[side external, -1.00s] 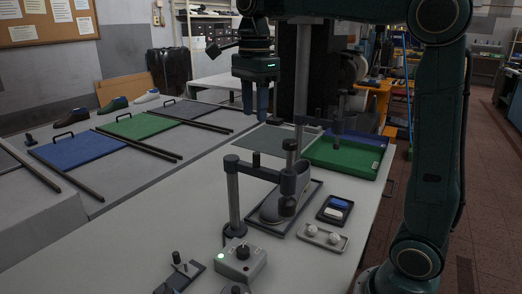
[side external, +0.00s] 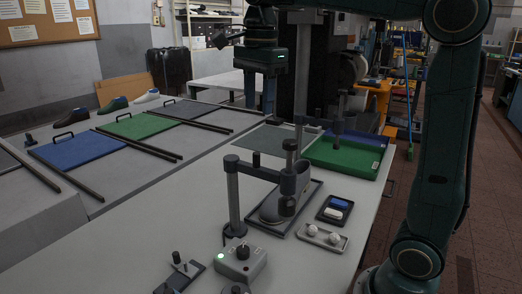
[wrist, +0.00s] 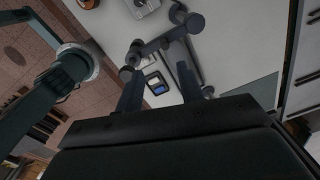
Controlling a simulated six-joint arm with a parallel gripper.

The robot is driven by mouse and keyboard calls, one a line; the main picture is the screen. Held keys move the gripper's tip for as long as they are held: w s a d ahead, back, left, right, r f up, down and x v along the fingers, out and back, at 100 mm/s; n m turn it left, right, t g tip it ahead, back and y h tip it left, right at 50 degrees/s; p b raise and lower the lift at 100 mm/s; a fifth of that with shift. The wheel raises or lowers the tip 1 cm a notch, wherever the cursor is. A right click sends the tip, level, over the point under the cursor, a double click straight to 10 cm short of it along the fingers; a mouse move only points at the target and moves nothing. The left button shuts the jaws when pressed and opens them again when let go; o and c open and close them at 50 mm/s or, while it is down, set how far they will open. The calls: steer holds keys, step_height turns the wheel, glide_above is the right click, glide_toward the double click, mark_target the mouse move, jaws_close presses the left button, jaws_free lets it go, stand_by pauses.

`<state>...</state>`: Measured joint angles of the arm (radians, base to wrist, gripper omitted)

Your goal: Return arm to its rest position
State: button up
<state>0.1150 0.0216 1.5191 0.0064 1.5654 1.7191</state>
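My gripper (side external: 259,97) hangs high above the far part of the bench in the side view, with its fingers pointing down. In the wrist view the two fingers of my gripper (wrist: 160,82) stand well apart with nothing held between them. The grey stand with a jointed arm (side external: 236,195) is on the bench below, apart from the gripper. It also shows in the wrist view (wrist: 152,48).
A grey shoe-last form (side external: 270,208) sits by the stand. A small tray with blue and white blocks (side external: 323,216), a knob tray (side external: 324,243) and a control box (side external: 243,268) lie nearer. A green tray (side external: 345,173) stands behind. Blue (side external: 70,154) and green (side external: 135,128) panels lie left.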

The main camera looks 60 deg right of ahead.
steer(key=s+a+f+n+t, duration=0.2)
steer(key=s+f+n, duration=0.4)
steer(key=s+n, duration=0.2)
steer(key=s+a+f+n+t, duration=0.2)
steer(key=s+f+n, duration=0.4)
steer(key=s+n, duration=0.3)
steer(key=n+t, duration=0.1)
steer(key=n, duration=0.3)
steer(key=shift+s, duration=0.25)
